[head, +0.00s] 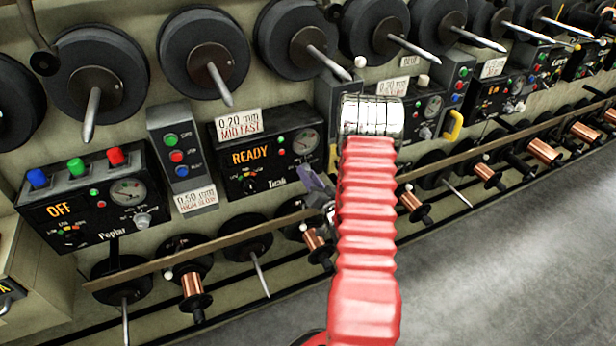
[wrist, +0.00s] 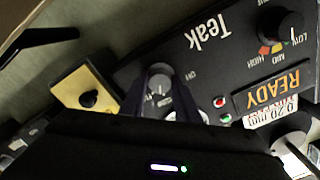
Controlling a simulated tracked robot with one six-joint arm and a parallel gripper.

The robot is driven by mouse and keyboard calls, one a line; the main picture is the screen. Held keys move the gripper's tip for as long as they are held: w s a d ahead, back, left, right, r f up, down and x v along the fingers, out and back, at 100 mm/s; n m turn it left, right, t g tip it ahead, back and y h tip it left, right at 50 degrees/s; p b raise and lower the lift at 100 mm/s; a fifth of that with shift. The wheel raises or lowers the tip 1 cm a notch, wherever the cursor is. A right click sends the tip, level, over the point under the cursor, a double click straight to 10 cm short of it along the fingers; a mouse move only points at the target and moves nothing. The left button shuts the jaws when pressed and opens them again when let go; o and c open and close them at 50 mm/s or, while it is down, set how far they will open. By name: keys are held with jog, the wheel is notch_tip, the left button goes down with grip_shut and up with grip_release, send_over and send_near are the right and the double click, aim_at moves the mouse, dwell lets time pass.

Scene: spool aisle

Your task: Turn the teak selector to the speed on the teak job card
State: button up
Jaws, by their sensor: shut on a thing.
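The Teak box (head: 268,150) is black, with READY lit in orange on its display; it shows upside down in the wrist view (wrist: 225,60). The teak selector (wrist: 283,25) is a black knob beside a coloured LOW, MID, HIGH scale; its exact setting is hard to read. The teak job card (head: 238,124) above the box reads 0.20 mm and, in red, what looks like MID FAST.
The Poplar box (head: 90,200), showing OFF, stands to the left. A control box with a card (head: 196,199) sits between them. Black spools with rods line the wall above, and copper spools (head: 192,284) lie below a wooden rail. A yellow panel (wrist: 85,98) is beside the Teak box.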

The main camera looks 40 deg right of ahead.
jog(key=m, duration=0.5)
jog(key=shift+s+f, duration=0.1)
jog(key=shift+f, duration=0.1)
dwell(0.4)
jog(key=o, duration=1)
jog(key=shift+r, duration=0.1)
jog(key=shift+o, duration=0.2)
jog(key=shift+s, duration=0.1)
jog(key=v, duration=1.3)
jog(key=shift+s+a, duration=0.15)
jog(key=shift+s, duration=0.1)
